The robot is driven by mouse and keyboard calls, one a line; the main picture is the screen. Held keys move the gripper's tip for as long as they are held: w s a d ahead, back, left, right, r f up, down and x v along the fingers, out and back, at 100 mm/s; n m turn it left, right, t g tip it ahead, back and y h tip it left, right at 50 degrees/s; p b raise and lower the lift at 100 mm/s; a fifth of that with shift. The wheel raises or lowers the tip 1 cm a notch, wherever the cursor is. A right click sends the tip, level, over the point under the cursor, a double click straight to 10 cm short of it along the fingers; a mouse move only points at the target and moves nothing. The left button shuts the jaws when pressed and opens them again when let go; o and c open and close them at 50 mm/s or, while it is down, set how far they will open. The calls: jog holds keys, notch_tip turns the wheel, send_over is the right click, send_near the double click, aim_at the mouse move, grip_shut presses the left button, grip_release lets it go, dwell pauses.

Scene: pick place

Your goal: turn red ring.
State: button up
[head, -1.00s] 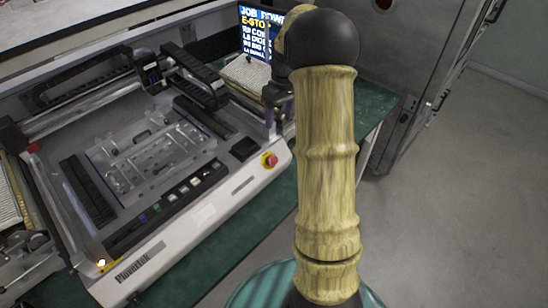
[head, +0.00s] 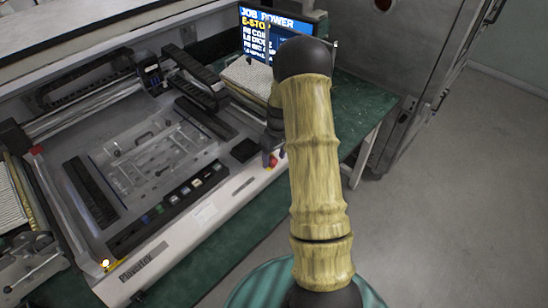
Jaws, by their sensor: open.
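The red ring (head: 272,162) is the red knob on the front right of the white machine, and only a bit of it shows now. My gripper (head: 274,156) is right at the knob, its dark fingers pointing down and spread to either side of it. It is open and hides most of the knob. I cannot tell if the fingers touch it.
The white machine (head: 135,272) has a clear-covered bed and a row of small buttons along its front. The green table top (head: 365,95) is clear right of my arm. A grey cabinet stands at the right.

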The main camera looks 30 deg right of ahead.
jog(key=shift+a+f, duration=0.1)
jog(key=shift+f, duration=0.5)
jog(key=c, duration=1)
jog(key=shift+y, duration=0.3)
jog(key=m+y, duration=0.3)
jog(key=shift+d+f, duration=0.1)
jog(key=shift+d, duration=0.2)
jog(key=shift+d+m+y, duration=0.1)
jog(key=shift+m+y, duration=1.2)
